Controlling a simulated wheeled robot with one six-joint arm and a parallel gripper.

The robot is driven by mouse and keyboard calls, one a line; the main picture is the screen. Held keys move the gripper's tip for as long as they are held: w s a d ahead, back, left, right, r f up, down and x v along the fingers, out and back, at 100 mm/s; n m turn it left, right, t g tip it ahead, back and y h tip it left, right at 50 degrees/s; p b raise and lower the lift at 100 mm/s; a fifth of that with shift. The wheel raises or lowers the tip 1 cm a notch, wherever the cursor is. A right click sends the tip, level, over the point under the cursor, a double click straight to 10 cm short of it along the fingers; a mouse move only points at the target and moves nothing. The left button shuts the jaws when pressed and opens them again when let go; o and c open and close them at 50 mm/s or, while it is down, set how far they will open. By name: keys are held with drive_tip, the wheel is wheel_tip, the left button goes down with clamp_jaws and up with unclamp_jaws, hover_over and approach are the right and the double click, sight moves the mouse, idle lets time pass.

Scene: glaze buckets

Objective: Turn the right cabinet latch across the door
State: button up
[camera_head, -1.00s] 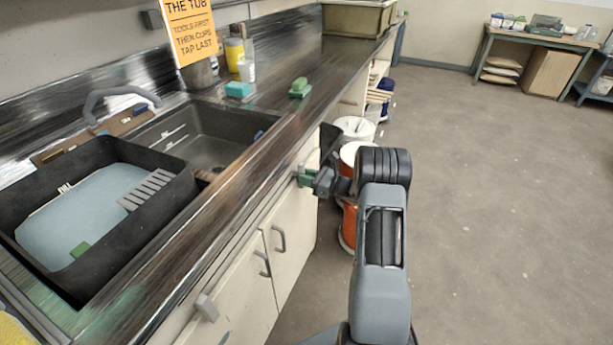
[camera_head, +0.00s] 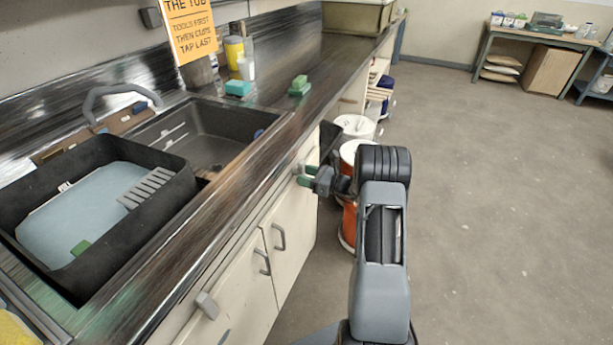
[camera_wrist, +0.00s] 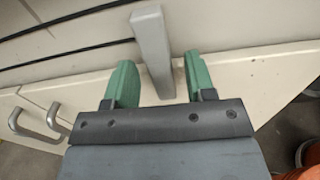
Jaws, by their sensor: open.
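The right cabinet latch (camera_wrist: 151,40) is a grey bar in the wrist view. It runs from the cabinet frame down over the top edge of the cream door (camera_wrist: 95,88), its lower end lying between my fingers. My gripper (camera_wrist: 160,82) is open, with one green finger on each side of the latch and visible gaps on both sides. In the head view my gripper (camera_head: 307,177) is at the far upper end of the right door (camera_head: 289,235), under the counter edge. The latch is mostly hidden there by my gripper.
The left latch (camera_head: 207,306) is a grey block above the left door. Two door handles (camera_head: 279,237) stick out from the doors. The counter edge (camera_head: 255,160) overhangs nearby. White and orange buckets (camera_head: 349,225) stand just beyond the cabinet. The floor to the right is clear.

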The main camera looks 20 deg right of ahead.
drive_tip(key=v, duration=1.3)
drive_tip(key=shift+s+d, duration=0.25)
drive_tip(key=shift+s, duration=0.1)
drive_tip(key=shift+f, duration=0.1)
drive_tip(key=s+a+f+n+g, duration=0.3)
drive_tip(key=s+f+n+g, duration=0.1)
drive_tip(key=f, duration=0.1)
drive_tip(key=s+a+r+n+g+h+p, duration=0.3)
drive_tip(key=s+a+r+n+g, duration=0.3)
drive_tip(key=s+a+n+g, duration=0.15)
drive_tip(key=s+a+r+n+h+p, duration=0.2)
drive_tip(key=r+n, duration=0.3)
drive_tip(key=r, duration=0.3)
drive_tip(key=s+a+r+n+t+h+p, duration=0.1)
drive_tip(key=s+a+r+n+h+p, duration=0.2)
drive_tip(key=r, duration=0.5)
drive_tip(key=s+a+r+n+t+h+p, duration=0.1)
drive_tip(key=s+a+r+n+h+p, duration=0.2)
drive_tip(key=r+n, duration=0.5)
drive_tip(key=a+h+p, duration=0.1)
drive_tip(key=a+p, duration=0.1)
drive_tip(key=a, duration=0.1)
drive_tip(key=shift+s+a+r, duration=0.2)
